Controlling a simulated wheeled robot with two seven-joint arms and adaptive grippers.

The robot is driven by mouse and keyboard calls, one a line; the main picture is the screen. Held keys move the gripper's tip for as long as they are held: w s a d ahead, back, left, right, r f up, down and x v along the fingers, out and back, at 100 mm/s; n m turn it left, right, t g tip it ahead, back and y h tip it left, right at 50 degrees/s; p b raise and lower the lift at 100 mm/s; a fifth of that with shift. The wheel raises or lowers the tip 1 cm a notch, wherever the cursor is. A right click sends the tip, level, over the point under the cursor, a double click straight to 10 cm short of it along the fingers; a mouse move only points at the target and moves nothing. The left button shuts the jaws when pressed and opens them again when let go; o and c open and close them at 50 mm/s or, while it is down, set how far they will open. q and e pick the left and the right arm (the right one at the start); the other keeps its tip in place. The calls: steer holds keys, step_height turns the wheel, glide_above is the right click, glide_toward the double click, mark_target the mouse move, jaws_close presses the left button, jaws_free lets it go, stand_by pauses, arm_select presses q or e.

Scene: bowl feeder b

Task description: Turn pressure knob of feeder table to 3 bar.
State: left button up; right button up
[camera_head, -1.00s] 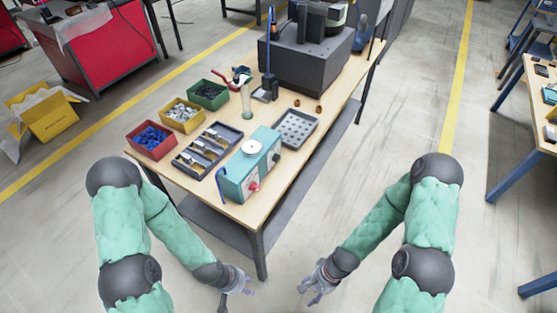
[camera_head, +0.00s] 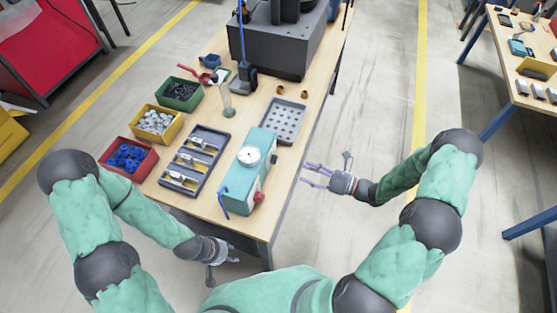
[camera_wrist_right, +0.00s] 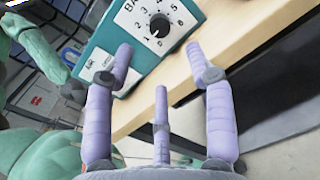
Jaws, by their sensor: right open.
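The teal feeder box (camera_head: 246,172) stands near the table's front edge, with a round white gauge (camera_head: 249,155) on top and a red part (camera_head: 258,197) low on its front. In the right wrist view, the black pressure knob (camera_wrist_right: 159,25) sits on a teal panel inside a ring of numbers under the letters "BAR". Its pale mark points towards the lower part of the dial; the exact reading is unclear. My right gripper (camera_head: 314,175) is open and empty, right of the table edge and apart from the box. Its fingers (camera_wrist_right: 160,62) point towards the panel. My left gripper (camera_head: 222,268) hangs low by the table's front; its finger state is unclear.
Left of the feeder box lie a grey tray with metal parts (camera_head: 196,158) and red (camera_head: 128,158), yellow (camera_head: 156,123) and green (camera_head: 179,95) bins. A perforated tray (camera_head: 284,120) and a dark machine (camera_head: 275,45) stand behind.

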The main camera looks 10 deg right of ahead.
mark_target(277, 161)
steer(key=b+x, duration=0.2)
steer(key=x, duration=0.8)
steer(key=shift+a, duration=0.1)
jaws_close()
